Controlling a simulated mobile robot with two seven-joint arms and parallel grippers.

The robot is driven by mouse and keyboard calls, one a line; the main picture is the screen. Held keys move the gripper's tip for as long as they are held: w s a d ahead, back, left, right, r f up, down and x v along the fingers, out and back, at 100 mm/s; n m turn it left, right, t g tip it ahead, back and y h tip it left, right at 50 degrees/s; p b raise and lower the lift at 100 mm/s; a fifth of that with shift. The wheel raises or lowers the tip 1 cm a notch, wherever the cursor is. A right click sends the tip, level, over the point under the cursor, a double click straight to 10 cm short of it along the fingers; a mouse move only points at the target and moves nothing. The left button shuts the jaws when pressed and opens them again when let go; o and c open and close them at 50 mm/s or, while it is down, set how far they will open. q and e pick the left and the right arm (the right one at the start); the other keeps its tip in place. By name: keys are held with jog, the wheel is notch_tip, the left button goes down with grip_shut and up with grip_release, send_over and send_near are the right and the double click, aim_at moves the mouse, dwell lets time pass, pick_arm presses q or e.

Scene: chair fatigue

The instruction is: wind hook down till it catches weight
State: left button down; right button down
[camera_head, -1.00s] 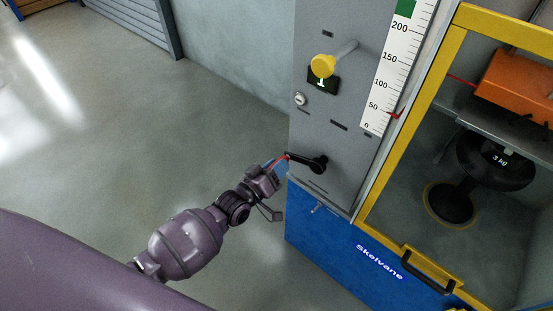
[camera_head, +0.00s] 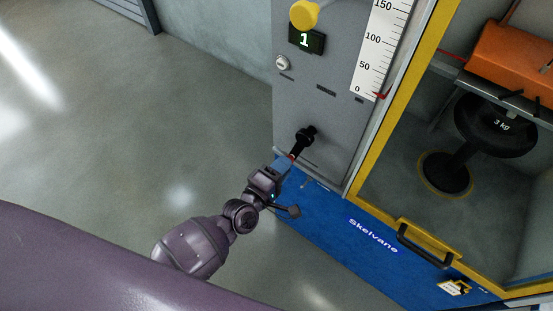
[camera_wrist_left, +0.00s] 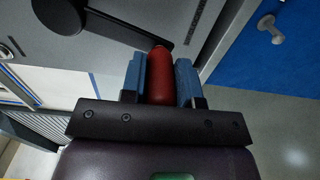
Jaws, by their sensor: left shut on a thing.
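My left gripper (camera_head: 284,165) is shut on the red grip of the black crank (camera_head: 303,142) on the grey machine panel. In the left wrist view the red grip (camera_wrist_left: 160,76) sits between the two blue finger pads, with the black crank arm (camera_wrist_left: 120,25) beyond. In the head view the crank arm points down and left from its hub. The black weight (camera_head: 487,148), marked 3 kg, is inside the yellow-framed cabinet. I cannot make out the hook clearly at the weight's top. My right gripper is not in view.
An orange block (camera_head: 515,58) is above the weight. Floor left is clear.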

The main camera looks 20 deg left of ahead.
pick_arm(q)
jog(key=shift+s+d+f+n+b, duration=0.15)
jog(key=shift+s+d+n, duration=0.1)
jog(key=shift+d+n, duration=0.25)
jog(key=shift+s+d+f+n+b, duration=0.1)
jog(key=shift+s+d+f+n, duration=0.1)
jog(key=shift+d+n, duration=0.3)
jog(key=shift+s+d+f+n+b, duration=0.15)
jog(key=shift+s+d+n, duration=0.1)
jog(key=shift+d+n, duration=0.25)
jog(key=shift+a, duration=0.1)
jog(key=c, duration=0.9)
grip_release()
jog(key=shift+r, duration=0.15)
jog(key=shift+o, duration=0.2)
jog(key=shift+w+r, duration=0.1)
jog(key=shift+w, duration=0.05)
